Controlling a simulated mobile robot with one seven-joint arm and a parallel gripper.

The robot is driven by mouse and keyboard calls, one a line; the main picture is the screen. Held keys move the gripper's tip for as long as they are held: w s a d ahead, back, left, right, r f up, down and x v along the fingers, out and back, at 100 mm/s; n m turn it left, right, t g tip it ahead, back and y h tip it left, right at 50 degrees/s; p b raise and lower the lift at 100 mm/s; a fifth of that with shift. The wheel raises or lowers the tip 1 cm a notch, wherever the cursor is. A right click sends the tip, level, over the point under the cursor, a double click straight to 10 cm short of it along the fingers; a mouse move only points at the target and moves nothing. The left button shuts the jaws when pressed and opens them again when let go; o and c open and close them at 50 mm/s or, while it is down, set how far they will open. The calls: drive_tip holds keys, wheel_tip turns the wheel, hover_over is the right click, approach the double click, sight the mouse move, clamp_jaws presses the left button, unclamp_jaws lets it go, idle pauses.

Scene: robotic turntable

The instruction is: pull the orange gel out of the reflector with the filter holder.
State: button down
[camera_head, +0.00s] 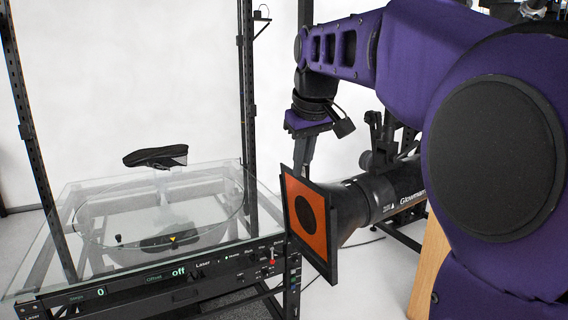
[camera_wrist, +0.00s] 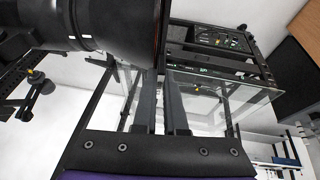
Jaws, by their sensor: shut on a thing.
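The orange gel (camera_head: 318,238) is a square sheet in a black frame with a dark disc showing at its middle. It stands upright across the front of the black reflector (camera_head: 350,208), which is on a lamp labelled "Glowman". My gripper (camera_head: 303,170) reaches down from above and is shut on the gel's top edge. In the wrist view my gripper's fingers (camera_wrist: 161,78) are close together, and the reflector (camera_wrist: 118,22) fills the upper left. The filter holder is hard to tell from the gel's black frame, and I cannot tell how deep the gel sits in it.
A glass-topped turntable (camera_head: 55,262) with a control panel (camera_head: 178,272) stands left of the gel. A black shoe-like object (camera_head: 157,156) is over its round plate. A black upright post (camera_head: 248,110) rises behind. Open space lies between the post and the gel.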

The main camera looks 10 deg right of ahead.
drive_tip(key=shift+a+r+p, duration=0.15)
drive_tip(key=shift+r+p, duration=0.65)
drive_tip(key=shift+r, duration=1.1)
wheel_tip(320, 180, up, 14)
drive_tip(key=a, duration=0.1)
drive_tip(key=shift+s+a+r, duration=0.15)
drive_tip(key=shift+s+a, duration=0.1)
drive_tip(key=shift+s, duration=0.05)
idle(1.8)
